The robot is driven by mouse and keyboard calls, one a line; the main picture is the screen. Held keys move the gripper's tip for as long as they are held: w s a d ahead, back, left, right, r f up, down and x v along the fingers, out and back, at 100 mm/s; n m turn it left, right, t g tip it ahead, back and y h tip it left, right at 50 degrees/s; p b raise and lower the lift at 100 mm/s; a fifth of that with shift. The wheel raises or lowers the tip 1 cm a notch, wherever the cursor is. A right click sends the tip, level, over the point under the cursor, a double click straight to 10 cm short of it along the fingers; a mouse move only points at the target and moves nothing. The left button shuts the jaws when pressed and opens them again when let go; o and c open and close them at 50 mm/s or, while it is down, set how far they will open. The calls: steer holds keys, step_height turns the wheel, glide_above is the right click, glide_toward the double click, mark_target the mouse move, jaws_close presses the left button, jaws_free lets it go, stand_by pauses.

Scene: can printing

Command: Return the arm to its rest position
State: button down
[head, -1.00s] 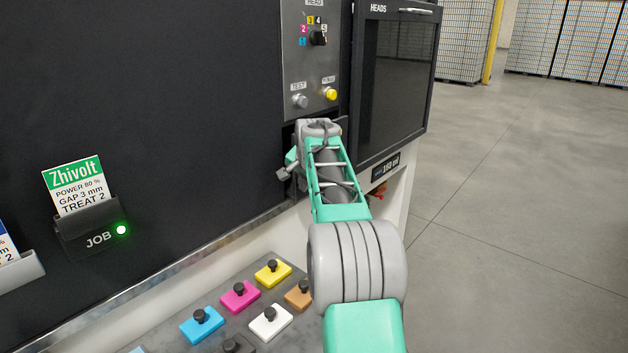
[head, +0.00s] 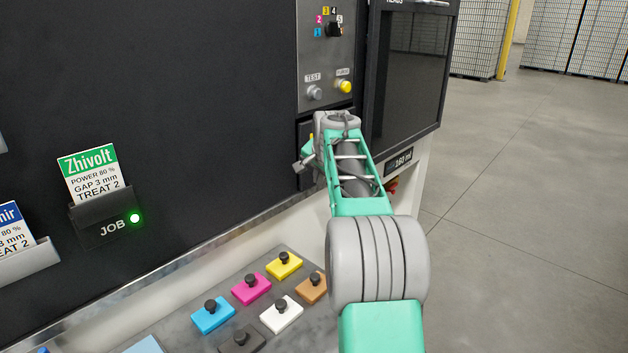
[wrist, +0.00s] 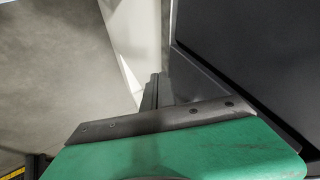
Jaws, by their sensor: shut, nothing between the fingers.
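My arm reaches forward in the head view, with its green and grey links in front of the black machine face. My gripper (head: 302,166) is at the arm's far end, small and partly hidden by the wrist, close to the machine below the switch panel. In the wrist view, the dark fingers (wrist: 157,84) stick out past the green gripper body and lie together, with nothing seen between them. The machine's dark face is to their right and grey floor to their left.
The switch panel (head: 326,55) has a yellow button (head: 345,87). A Zhivolt card (head: 92,174) stands in the JOB holder (head: 108,212) beside a lit green lamp (head: 135,218). Several coloured blocks with black knobs, one yellow (head: 284,266), lie below. Open floor (head: 530,220) is at right.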

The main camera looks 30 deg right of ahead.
steer(key=v, duration=1)
steer(key=s+a+f+n+g+y, duration=0.1)
steer(key=s+a+f+n, duration=0.35)
steer(key=a, duration=0.45)
steer(key=s+a+f+n+y, duration=0.1)
steer(key=s+a+f+n, duration=0.3)
steer(key=a, duration=0.6)
steer(key=s+a+f+n+g, duration=0.1)
steer(key=s+a+f, duration=0.2)
steer(key=s+f, duration=0.2)
steer(key=s+a+f+n, duration=0.2)
steer(key=s+a+f, duration=0.1)
steer(key=s+f, duration=0.2)
steer(key=s+a+f+n+g, duration=0.1)
steer(key=s+a+f+n, duration=0.1)
steer(key=s+f, duration=0.3)
steer(key=shift+s+a+f+g+y+b, duration=0.15)
steer(key=shift+s+a+y, duration=0.1)
steer(key=shift+s, duration=0.3)
steer(key=shift+s+a+g+y+b, duration=0.15)
steer(key=shift+s+a, duration=0.1)
steer(key=shift+s, duration=0.35)
